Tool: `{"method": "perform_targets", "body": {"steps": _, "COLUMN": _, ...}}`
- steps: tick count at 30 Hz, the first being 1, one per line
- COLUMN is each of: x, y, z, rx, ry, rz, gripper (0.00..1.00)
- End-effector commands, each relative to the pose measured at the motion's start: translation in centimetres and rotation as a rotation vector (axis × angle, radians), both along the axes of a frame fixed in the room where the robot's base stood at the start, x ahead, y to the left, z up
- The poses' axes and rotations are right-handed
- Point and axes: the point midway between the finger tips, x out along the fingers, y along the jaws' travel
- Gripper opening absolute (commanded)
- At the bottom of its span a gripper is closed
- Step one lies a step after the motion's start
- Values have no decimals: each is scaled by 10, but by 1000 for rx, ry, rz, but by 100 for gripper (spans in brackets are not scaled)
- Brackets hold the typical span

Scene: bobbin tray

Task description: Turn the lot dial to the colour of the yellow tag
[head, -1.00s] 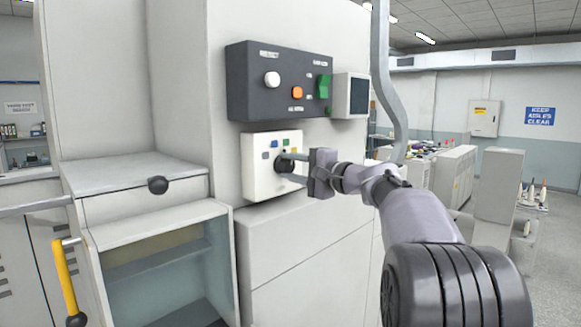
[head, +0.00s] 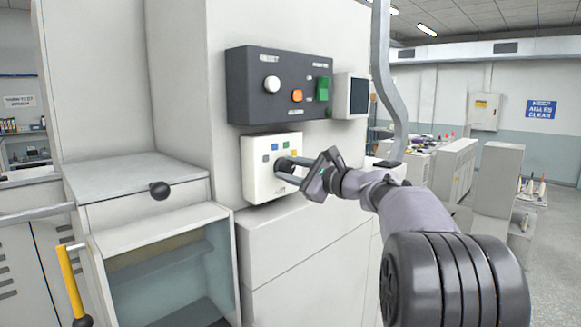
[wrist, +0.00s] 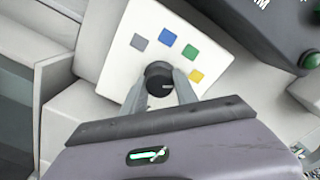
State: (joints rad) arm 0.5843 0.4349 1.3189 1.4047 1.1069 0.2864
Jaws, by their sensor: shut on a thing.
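The lot dial is a small black round knob (wrist: 158,74) on a white panel (wrist: 116,68), which also shows in the head view (head: 256,186). Around the knob in the wrist view are a grey square (wrist: 139,41), a blue square (wrist: 168,40), a green square (wrist: 190,52) and a yellow square (wrist: 196,76). A short pale line on the knob lies toward its lower right, roughly on the yellow square's side; its exact aim is hard to tell. My gripper (wrist: 160,86) is shut on the knob, one finger on each side. In the head view my gripper (head: 286,170) partly hides the knob.
A dark control box (head: 250,95) with a white knob, an orange button and a green switch is just above the panel. A small screen (head: 357,95) is at its right. A grey pipe (head: 383,80) runs down behind my arm. An open-fronted cabinet (head: 165,262) stands lower left.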

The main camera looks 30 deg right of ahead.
Motion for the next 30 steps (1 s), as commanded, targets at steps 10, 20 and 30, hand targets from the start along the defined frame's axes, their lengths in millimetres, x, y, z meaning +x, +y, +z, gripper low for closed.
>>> {"method": "perform_targets", "body": {"steps": 10, "x": 0, "y": 0, "z": 2, "rx": 51, "ry": 16, "rz": 1, "gripper": 0}}
{"method": "perform_targets", "body": {"steps": 20, "x": 0, "y": 0, "z": 2, "rx": 53, "ry": 16, "rz": 0, "gripper": 0}}
{"method": "perform_targets", "body": {"steps": 30, "x": 0, "y": 0, "z": 1, "rx": 51, "ry": 17, "rz": 0, "gripper": 57}}
